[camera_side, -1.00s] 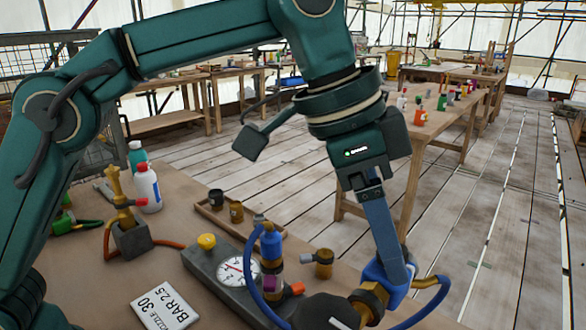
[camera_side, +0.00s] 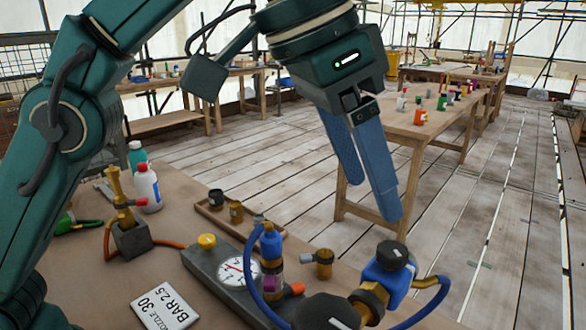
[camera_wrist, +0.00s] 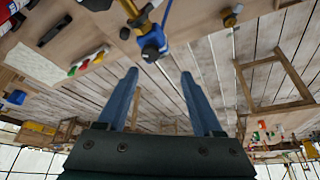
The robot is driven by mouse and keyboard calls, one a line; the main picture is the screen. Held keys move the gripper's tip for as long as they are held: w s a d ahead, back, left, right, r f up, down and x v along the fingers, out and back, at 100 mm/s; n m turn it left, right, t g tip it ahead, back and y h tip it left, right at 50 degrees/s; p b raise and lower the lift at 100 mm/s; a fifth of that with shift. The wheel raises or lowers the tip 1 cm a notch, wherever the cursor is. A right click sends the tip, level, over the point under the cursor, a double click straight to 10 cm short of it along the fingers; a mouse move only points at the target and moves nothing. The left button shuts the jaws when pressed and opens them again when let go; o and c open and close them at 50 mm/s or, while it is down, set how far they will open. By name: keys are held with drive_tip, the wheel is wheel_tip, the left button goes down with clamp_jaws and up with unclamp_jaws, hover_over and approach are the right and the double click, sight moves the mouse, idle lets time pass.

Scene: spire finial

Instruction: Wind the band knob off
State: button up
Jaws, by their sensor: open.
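A blue fitting (camera_side: 382,280) with a round black knob (camera_side: 392,255) on top sits on a brass body (camera_side: 370,297) at the lower right of the side view. I cannot tell for certain whether this black knob is the band knob. My gripper (camera_side: 370,198) is open and empty above the fitting, its two blue fingers apart and clear of the knob. In the wrist view, the blue fitting (camera_wrist: 152,40) shows just beyond my open gripper (camera_wrist: 159,73), roughly between the fingers.
A blue hose (camera_side: 440,288) loops off the fitting's right side. A dial gauge (camera_side: 238,270) and a blue-topped column (camera_side: 271,245) stand to the left. A brass piece (camera_side: 324,262) stands nearby. A white card (camera_side: 166,308) lies on the bench. Space above the fitting is clear.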

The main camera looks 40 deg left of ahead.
drive_tip(key=s+a+r+n+t+y, duration=0.1)
drive_tip(key=s+a+r+n, duration=0.15)
drive_tip(key=a, duration=0.35)
drive_tip(key=s+a+r+n+t, duration=0.1)
drive_tip(key=a+r, duration=0.3)
drive_tip(key=a, duration=0.2)
drive_tip(key=s+a+f+n+y, duration=0.1)
drive_tip(key=s+a+f+n, duration=0.2)
drive_tip(key=s+a, duration=0.4)
drive_tip(key=shift+s+a+f+y, duration=0.25)
drive_tip(key=shift+s+a+y, duration=0.15)
drive_tip(key=shift+s, duration=0.45)
